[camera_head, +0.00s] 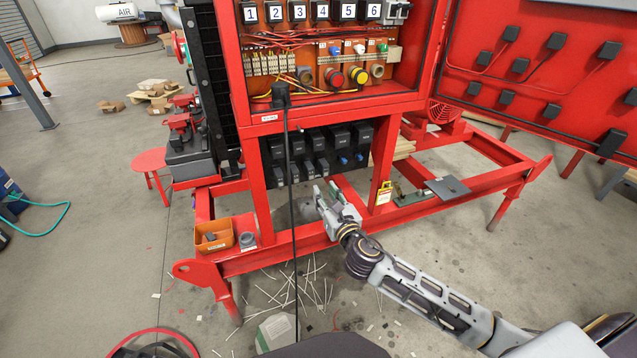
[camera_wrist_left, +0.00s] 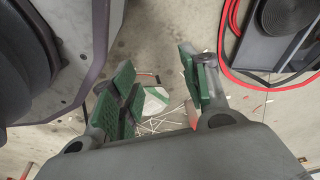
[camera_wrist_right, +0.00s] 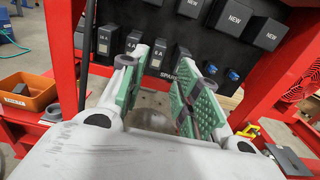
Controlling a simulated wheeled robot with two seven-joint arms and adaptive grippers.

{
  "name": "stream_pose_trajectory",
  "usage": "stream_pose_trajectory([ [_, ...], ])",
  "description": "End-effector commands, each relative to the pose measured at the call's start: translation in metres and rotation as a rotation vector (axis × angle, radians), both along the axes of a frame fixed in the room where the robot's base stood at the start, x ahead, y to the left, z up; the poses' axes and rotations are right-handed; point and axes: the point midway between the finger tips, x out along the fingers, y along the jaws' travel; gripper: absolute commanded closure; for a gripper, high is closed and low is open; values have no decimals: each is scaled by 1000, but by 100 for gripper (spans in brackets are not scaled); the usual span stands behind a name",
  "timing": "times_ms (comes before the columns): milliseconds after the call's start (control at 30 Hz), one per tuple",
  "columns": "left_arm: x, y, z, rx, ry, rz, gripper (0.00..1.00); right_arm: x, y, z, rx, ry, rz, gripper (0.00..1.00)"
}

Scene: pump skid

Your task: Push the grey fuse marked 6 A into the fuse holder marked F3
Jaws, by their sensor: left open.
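The panel (camera_head: 330,185) also shows under the cabinet in the head view. My right gripper (camera_head: 327,190) is open in front of and below the panel, with its green-padded fingers (camera_wrist_right: 162,95) apart and no fuse between them. My left gripper (camera_wrist_left: 160,88) is open and empty above the floor in the left wrist view. I cannot make out a holder marked F3.
Black blocks marked NEW (camera_wrist_right: 234,17) sit above the fuses. A black cable (camera_head: 292,200) hangs before the panel. An orange bin (camera_head: 214,234) and a grey cup (camera_head: 248,241) stand on the red frame at left. The numbered cabinet (camera_head: 322,115) is above; its door (camera_head: 540,105) is open.

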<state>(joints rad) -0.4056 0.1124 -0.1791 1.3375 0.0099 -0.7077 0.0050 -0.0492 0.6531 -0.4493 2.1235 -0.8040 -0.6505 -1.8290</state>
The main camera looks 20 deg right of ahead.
Motion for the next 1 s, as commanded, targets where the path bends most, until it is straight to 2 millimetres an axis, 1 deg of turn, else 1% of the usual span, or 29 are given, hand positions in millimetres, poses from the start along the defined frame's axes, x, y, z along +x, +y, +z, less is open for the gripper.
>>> stream_pose_trajectory([
  [267,2,-1,2,-1,-1,0,54,13,0,0,1,-1,-1,68],
  [1000,1,-6,9,-4,15,-2,54,74,2,0,2,0,0,68],
])
